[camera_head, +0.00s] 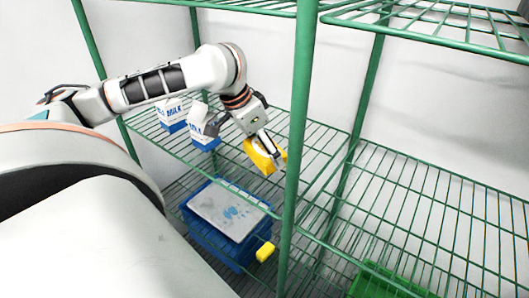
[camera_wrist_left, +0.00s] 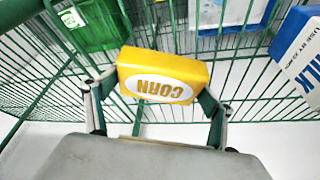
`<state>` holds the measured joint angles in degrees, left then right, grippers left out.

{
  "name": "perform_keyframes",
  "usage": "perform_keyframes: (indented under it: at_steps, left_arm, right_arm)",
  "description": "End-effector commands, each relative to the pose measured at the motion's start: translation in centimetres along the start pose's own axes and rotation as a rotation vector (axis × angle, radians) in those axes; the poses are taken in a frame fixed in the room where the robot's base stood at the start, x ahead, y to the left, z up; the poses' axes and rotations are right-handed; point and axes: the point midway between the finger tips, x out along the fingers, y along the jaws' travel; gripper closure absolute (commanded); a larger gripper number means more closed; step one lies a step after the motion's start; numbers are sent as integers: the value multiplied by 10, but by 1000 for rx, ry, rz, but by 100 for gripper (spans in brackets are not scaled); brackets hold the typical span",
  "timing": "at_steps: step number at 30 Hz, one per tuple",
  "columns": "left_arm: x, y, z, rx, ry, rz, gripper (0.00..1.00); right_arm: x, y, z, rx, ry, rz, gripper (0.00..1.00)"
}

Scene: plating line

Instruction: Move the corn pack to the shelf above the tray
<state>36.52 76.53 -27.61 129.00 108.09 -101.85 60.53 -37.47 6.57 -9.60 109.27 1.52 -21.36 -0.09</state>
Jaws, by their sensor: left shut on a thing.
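The yellow corn pack (camera_head: 260,157) is held in my left gripper (camera_head: 270,148) over the wire middle shelf (camera_head: 345,150), close to the green front post. In the left wrist view the corn pack (camera_wrist_left: 163,76) sits between the two fingers of my left gripper (camera_wrist_left: 160,98), its CORN label upside down. I cannot tell whether the pack touches the shelf wires. A blue crate with a grey-white tray-like top (camera_head: 230,212) stands on the level below. My right gripper is not in view.
A green post (camera_head: 298,120) rises close beside the gripper. A small yellow block (camera_head: 265,251) is by the blue crate.

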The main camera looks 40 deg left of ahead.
Motion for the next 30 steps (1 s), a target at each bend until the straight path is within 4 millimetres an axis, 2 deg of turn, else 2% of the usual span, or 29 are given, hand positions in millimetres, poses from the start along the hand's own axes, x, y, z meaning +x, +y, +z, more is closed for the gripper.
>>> perform_keyframes:
  at_steps: [4,18,19,20,30]
  left_arm:
    - [13,0,6,-2,0,1,51]
    - [18,0,8,-1,2,-1,51]
    - [18,0,8,-1,1,0,9]
    - [18,0,8,-1,1,0,2]
    - [18,0,7,-1,2,0,0]
  right_arm:
    - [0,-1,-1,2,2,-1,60]
    - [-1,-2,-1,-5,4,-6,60]
    - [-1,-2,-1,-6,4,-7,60]
    - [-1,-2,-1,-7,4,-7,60]
    - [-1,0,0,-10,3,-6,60]
